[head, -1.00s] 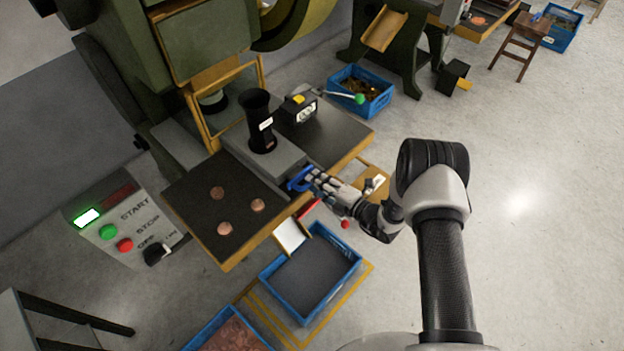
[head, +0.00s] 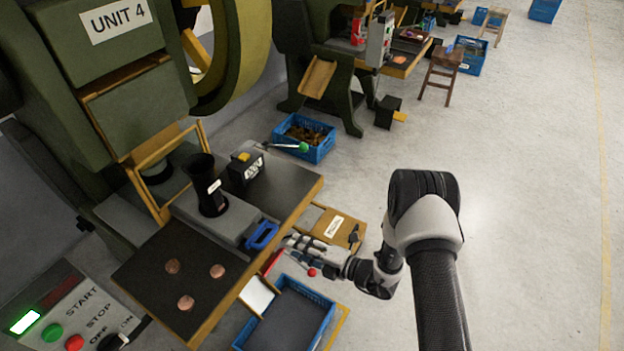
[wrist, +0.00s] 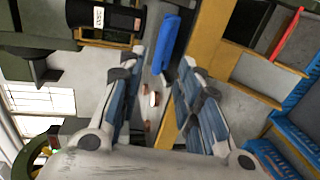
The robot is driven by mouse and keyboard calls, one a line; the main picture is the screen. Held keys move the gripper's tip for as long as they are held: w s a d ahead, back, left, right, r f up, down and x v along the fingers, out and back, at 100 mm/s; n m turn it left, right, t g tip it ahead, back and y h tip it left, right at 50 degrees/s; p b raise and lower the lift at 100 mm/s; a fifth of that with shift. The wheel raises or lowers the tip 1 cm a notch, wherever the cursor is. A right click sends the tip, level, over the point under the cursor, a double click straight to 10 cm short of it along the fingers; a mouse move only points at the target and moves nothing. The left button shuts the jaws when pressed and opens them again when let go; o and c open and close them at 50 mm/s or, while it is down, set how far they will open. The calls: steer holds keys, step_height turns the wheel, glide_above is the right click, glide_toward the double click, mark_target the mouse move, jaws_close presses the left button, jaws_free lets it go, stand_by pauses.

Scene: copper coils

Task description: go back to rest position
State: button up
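My gripper (head: 290,243) is beside the front edge of the press table (head: 195,335), just right of a blue handle (head: 262,236) on the grey slide block. In the wrist view my gripper (wrist: 165,75) has its two fingers spread apart, with nothing held between them. The blue handle (wrist: 168,42) shows beyond the fingertips, and a gap seems to lie between it and the fingers. My arm reaches in from the right of the head view.
Three copper discs (head: 187,302) lie on the dark table top. A black cylinder (head: 207,185) and a counter box (head: 246,167) stand on it. A blue crate (head: 327,312) is below the front edge, and a button panel (head: 70,315) is lower left. Open floor lies right.

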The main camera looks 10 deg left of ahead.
step_height(320, 180, up, 14)
steer(key=s+a+n+g, duration=0.15)
steer(key=n+g, duration=0.25)
steer(key=n, duration=0.6)
steer(key=s+d+r+n+g+h, duration=0.3)
steer(key=s+d+r+n+g, duration=0.1)
steer(key=s+r+n, duration=0.65)
steer(key=s+d+r+n+t+h, duration=0.2)
steer(key=s+d+r+n+h, duration=0.1)
steer(key=d+n, duration=0.3)
steer(key=s+d+r+n+t+h, duration=0.2)
steer(key=s+d+r+n+h, duration=0.2)
steer(key=d+n, duration=0.3)
steer(key=s+d+r+n+t+h, duration=0.2)
steer(key=s+d+r+n+h, duration=0.2)
steer(key=d, duration=0.5)
steer(key=s+n, duration=0.2)
steer(key=n, duration=0.1)
steer(key=shift+r+t, duration=0.3)
steer(key=shift+d, duration=0.1)
steer(key=shift+c, duration=0.2)
